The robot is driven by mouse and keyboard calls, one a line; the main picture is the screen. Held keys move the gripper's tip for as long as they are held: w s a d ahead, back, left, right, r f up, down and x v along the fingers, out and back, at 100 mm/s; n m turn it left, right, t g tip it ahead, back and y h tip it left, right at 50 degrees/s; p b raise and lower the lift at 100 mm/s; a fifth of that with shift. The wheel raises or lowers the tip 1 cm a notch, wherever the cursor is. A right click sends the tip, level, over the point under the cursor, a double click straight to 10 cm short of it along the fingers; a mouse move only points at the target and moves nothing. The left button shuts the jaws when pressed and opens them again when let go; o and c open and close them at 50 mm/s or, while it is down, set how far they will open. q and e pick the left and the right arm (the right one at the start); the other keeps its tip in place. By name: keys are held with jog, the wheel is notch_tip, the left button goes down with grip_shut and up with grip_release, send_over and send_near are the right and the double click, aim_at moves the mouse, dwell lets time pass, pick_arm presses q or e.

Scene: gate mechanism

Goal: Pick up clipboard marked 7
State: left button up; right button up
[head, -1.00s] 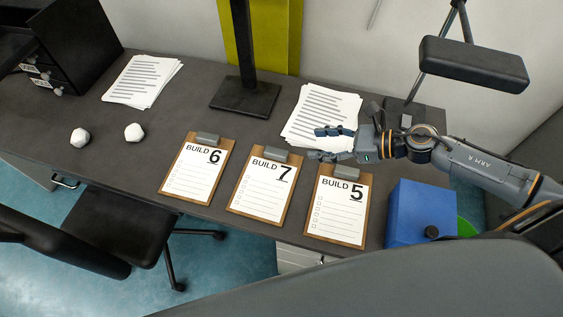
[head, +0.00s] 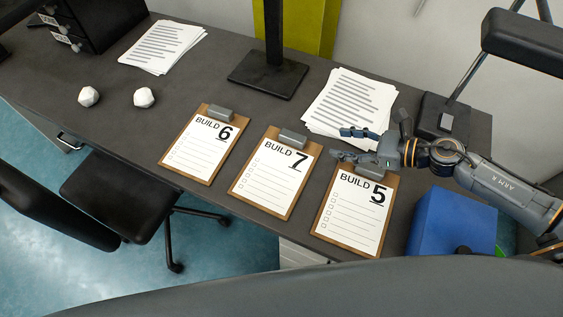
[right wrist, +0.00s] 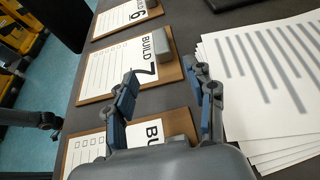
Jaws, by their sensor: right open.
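The clipboard marked 7 (head: 270,183) lies flat on the dark desk between the clipboard marked 6 (head: 203,152) and the clipboard marked 5 (head: 352,217). It has a brown board, a white "BUILD 7" sheet and a grey clip at its top. My right gripper (head: 343,144) is open and empty, above the top of clipboard 5 and to the right of clipboard 7. In the right wrist view, the right gripper (right wrist: 166,100) has its fingers apart, with clipboard 7 (right wrist: 132,66) beyond them. The near fingers and palm partly hide clipboard 5. My left gripper is not in view.
A stack of papers (head: 350,103) lies behind the right gripper, and another (head: 162,46) at the back left. Two white crumpled balls (head: 144,97) lie left of the clipboards. A blue box (head: 440,222) is at right. A black stand (head: 268,75) rises behind.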

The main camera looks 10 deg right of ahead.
aim_at(305, 140)
jog(key=p+x, duration=0.1)
jog(key=x, duration=0.5)
jog(key=shift+w+a, duration=0.1)
jog(key=shift+w, duration=0.05)
jog(key=shift+f+p+x, duration=0.2)
jog(key=shift+p+x, duration=0.05)
jog(key=shift+x, duration=0.8)
jog(key=shift+f+p+x, duration=0.2)
jog(key=shift+x, duration=0.8)
jog(key=shift+f+p+x, duration=0.2)
jog(key=shift+p+x, duration=0.05)
jog(key=shift+x, duration=0.8)
jog(key=shift+d, duration=0.25)
grip_shut()
jog(key=shift+r, duration=0.1)
